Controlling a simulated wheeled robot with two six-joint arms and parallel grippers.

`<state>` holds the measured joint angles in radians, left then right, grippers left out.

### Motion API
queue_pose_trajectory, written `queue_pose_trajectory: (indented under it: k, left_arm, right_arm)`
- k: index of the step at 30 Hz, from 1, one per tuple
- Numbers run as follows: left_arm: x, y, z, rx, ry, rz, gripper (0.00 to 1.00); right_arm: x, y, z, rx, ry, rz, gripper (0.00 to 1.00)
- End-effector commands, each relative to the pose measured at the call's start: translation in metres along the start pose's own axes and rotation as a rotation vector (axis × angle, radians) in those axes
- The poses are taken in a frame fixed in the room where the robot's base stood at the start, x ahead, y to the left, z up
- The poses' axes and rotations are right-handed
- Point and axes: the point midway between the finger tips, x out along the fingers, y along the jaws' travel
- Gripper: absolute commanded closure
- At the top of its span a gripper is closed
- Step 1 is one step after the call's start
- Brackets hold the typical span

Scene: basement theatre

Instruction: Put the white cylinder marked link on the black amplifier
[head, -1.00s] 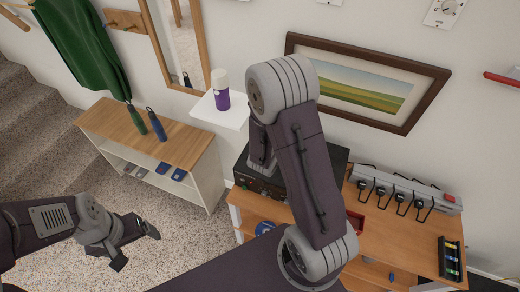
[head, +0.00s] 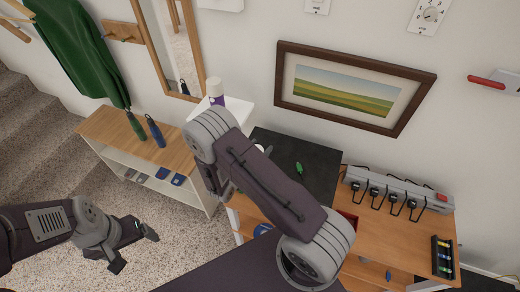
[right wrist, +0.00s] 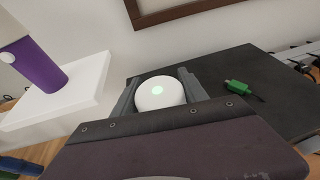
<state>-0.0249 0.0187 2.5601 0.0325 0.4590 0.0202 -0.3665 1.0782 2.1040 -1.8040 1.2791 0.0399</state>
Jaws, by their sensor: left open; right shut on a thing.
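In the head view only a sliver of the cylinder (head: 259,148) shows past my right arm, which hides the gripper. The black amplifier (head: 318,165) is on the wooden desk; its flat top (right wrist: 285,105) also shows behind the gripper in the right wrist view. The cylinder appears near its left edge; I cannot tell its height above it. My left gripper (head: 134,250) is open and empty over the floor.
A small green thing (head: 299,168) lies on the amplifier top. A white wall shelf (head: 238,112) with a purple and white container (right wrist: 38,68) is left of the amplifier. A power strip (head: 398,189) with several plugs is on its right.

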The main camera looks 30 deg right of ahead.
Motion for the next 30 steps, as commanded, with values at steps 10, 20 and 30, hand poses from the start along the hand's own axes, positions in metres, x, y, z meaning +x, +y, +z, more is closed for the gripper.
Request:
queue_pose_trajectory:
  k: [10, 20, 30]
  left_arm:
    - [-0.004, 0.0, 0.0, 0.0, 0.0, 0.0, 0.16]
    - [0.0, 0.0, 0.0, 0.0, 0.0, 0.0, 0.16]
    - [-0.001, 0.0, 0.0, 0.0, 0.0, 0.0, 0.16]
  right_arm:
    - [0.005, 0.001, -0.015, 0.001, -0.002, 0.001, 1.0]
    - [0.006, 0.0, -0.018, 0.001, -0.001, 0.001, 0.28]
    - [0.0, 0.001, -0.016, 0.0, -0.001, 0.004, 0.28]
